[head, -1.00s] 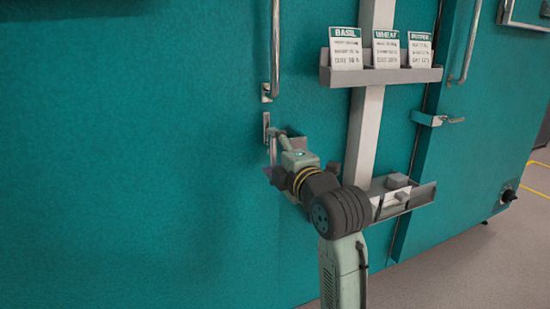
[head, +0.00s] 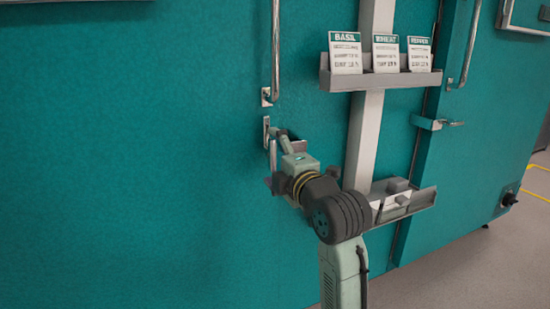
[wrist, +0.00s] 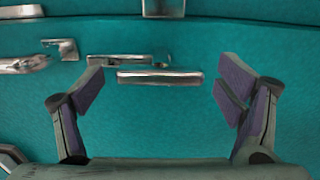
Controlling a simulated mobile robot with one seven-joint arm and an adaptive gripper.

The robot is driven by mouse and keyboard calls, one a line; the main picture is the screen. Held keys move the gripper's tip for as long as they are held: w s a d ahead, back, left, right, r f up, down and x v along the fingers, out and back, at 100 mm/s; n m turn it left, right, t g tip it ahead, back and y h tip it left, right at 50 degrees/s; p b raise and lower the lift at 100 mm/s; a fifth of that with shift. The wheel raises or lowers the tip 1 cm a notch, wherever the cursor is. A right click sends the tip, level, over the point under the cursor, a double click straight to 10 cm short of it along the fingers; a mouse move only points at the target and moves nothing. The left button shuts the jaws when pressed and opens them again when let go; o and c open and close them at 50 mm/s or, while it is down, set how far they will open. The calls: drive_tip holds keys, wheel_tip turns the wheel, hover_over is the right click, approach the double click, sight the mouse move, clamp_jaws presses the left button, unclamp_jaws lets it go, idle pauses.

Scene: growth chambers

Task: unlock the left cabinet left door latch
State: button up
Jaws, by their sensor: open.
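The left door latch is a metal plate (head: 266,131) with a short bar handle (head: 273,157) on the teal cabinet front, just below the long door handle. In the wrist view the latch bar (wrist: 160,77) lies level between my fingers, and its mounting plate (wrist: 118,60) shows behind it. My gripper (head: 277,160) is at the latch in the head view, partly hiding it. In the wrist view my gripper (wrist: 165,88) is open, with one finger on each side of the bar and a visible gap at both ends. No contact with the bar shows.
The long door handle (head: 275,50) is above the latch; its end also shows in the wrist view (wrist: 25,65). A grey post (head: 365,135) right of my arm bears a card shelf (head: 385,80) and a lower tray (head: 420,200). Another latch (head: 430,123) is farther right.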

drive_tip(key=shift+s, duration=0.1)
drive_tip(key=v, duration=1.2)
